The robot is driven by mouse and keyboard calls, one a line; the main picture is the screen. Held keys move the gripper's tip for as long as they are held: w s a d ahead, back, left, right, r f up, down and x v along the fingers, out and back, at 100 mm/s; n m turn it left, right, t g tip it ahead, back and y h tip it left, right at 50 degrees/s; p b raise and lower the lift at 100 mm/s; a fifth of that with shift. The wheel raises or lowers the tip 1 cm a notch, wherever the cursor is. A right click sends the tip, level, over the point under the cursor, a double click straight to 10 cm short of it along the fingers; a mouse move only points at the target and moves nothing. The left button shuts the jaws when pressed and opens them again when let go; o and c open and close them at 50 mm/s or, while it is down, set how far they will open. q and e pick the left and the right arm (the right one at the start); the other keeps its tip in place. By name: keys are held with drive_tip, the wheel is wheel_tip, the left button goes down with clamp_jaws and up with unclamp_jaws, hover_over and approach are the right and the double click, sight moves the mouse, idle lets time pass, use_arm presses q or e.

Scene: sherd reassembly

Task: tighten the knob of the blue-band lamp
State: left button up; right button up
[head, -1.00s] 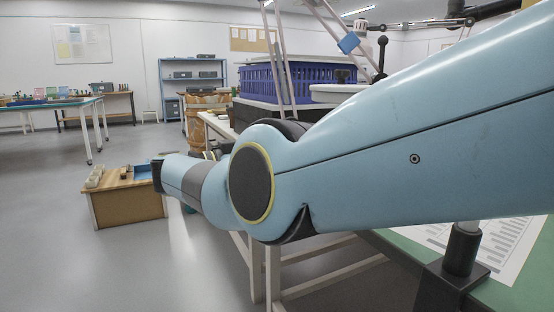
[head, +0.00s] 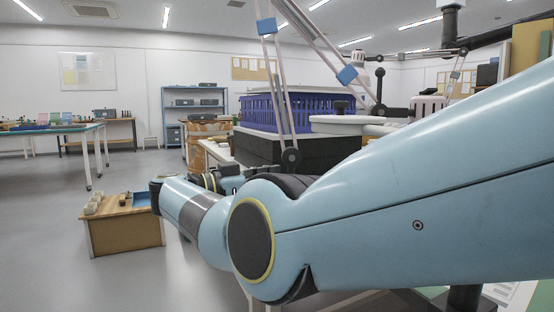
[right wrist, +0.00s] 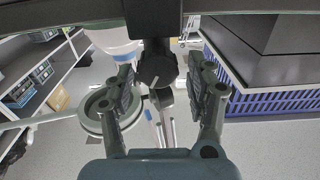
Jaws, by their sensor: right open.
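The lamp's pale arms carry blue bands (head: 347,75) in the head view, with a dark round joint (head: 291,157) low on them. The gripper is open, with a finger on each side and visible gaps to the knob. In the head view my right arm crosses from the right and mostly hides this gripper. My left gripper is not in view.
A purple crate (head: 318,111) stands on a dark box (head: 318,150) behind my right arm; the crate also shows in the right wrist view (right wrist: 270,102). A low wooden box (head: 122,232) stands on open floor at left.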

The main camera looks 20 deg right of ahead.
sight(283, 140)
wheel_tip(283, 140, up, 8)
drive_tip(key=shift+r, duration=0.25)
drive_tip(key=shift+f, duration=0.1)
